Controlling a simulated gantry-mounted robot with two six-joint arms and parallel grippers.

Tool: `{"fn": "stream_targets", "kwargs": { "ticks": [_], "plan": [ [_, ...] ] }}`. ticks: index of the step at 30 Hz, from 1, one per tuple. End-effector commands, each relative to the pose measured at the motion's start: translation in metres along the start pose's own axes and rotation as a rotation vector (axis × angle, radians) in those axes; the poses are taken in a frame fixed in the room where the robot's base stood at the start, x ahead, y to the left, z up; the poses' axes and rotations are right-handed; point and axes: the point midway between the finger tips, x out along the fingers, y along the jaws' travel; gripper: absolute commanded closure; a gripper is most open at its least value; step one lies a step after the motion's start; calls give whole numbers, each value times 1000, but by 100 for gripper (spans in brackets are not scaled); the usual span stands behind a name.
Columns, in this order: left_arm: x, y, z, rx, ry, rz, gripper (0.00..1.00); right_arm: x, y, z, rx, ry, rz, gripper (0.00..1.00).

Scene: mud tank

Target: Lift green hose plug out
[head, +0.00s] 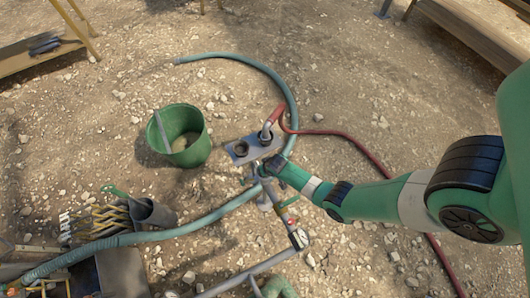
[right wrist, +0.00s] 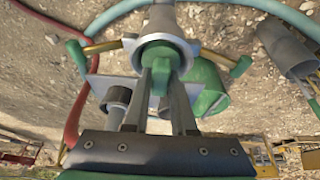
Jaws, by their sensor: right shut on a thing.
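The green plug (right wrist: 180,62) shows in the right wrist view as a green end inside a grey flared metal collar (right wrist: 165,47). My right gripper (right wrist: 168,75) is shut on it, with both fingers meeting at the green part. Brass arms with green ends stick out on both sides of the collar. In the head view my right gripper (head: 262,171) is just in front of the grey plate (head: 262,153), over the grey fitting (head: 265,198). I cannot tell how deep the plug sits in the collar. My left gripper is not in view.
The plate carries an open round port (head: 241,148) and a port with a red hose (head: 340,133). A green bucket (head: 203,140) stands left of it. A long teal hose (head: 190,229) curves over the stony ground. Racks and a grey tube (head: 155,212) lie front left.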

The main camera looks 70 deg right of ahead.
Motion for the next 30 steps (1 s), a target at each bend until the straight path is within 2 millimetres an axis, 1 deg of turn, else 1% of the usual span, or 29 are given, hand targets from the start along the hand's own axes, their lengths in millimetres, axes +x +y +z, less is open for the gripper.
{"fn": "stream_targets", "kwargs": {
  "ticks": [5,7,8,11,15,17,18,22,25,30],
  "plan": [
    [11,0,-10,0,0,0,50,-20,0,-9,0,2,-1,100],
    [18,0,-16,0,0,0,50,-33,0,-14,0,2,-1,100],
    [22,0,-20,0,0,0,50,-40,3,-13,1,0,1,100],
    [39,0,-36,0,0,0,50,-67,15,-9,3,-1,1,100],
    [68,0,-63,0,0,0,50,-110,35,-4,4,-2,2,100],
    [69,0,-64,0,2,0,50,-116,48,8,6,-3,2,100],
    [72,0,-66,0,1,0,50,-124,56,14,7,-2,3,100],
    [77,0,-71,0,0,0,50,-142,77,31,7,-1,2,100],
    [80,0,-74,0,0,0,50,-152,88,39,5,-1,2,100],
    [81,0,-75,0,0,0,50,-158,95,45,1,1,0,100]
  ]
}}
